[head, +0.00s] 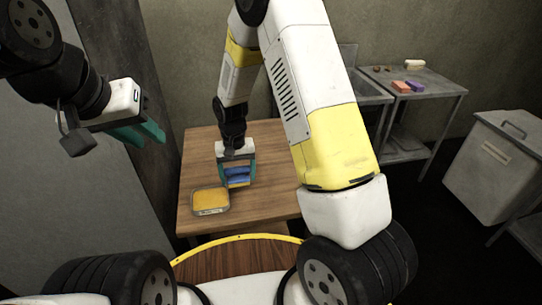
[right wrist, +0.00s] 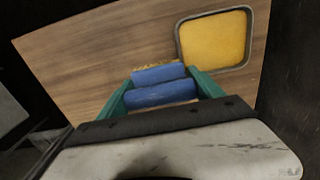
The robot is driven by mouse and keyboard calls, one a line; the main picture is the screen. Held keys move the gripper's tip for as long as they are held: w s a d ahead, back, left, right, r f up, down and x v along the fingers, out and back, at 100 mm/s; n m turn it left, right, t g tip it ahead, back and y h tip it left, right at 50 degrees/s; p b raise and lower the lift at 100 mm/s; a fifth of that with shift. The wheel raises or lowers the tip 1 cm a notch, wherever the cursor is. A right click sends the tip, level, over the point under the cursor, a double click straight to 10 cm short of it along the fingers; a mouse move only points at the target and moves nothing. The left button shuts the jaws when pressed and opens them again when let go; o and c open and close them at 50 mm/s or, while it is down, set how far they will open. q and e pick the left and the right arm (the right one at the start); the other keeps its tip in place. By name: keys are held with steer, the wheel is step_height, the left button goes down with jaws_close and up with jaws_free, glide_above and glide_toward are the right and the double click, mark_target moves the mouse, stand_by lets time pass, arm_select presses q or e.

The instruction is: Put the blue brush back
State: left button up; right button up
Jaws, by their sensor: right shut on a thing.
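The blue brush (head: 237,177) is between the teal fingers of my right gripper (head: 237,184), low over the wooden table (head: 266,192). In the right wrist view the brush (right wrist: 160,92) shows two blue sections and a strip of yellowish bristles at its far edge, with a finger of my right gripper (right wrist: 160,90) on each side. I cannot tell whether the brush touches the table. A tray with a yellow-orange filling (head: 210,200) lies just left of and in front of the brush. My left gripper (head: 150,133) is raised at the left, empty, its teal fingers seen from the side.
At the back right stand a metal sink (head: 365,88) and a metal table (head: 433,82) with an orange block (head: 401,86), a purple block (head: 415,84) and small items. A grey lidded bin (head: 497,155) is at the right. The wooden table's right part is clear.

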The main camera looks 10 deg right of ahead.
glide_above(281, 179)
steer(key=shift+a+f, duration=0.25)
steer(key=shift+f, duration=0.45)
steer(key=shift+d+f, duration=0.2)
steer(key=shift+f, duration=1.6)
steer(key=o, duration=1.4)
steer(key=shift+f, duration=0.1)
steer(key=shift+o, duration=0.2)
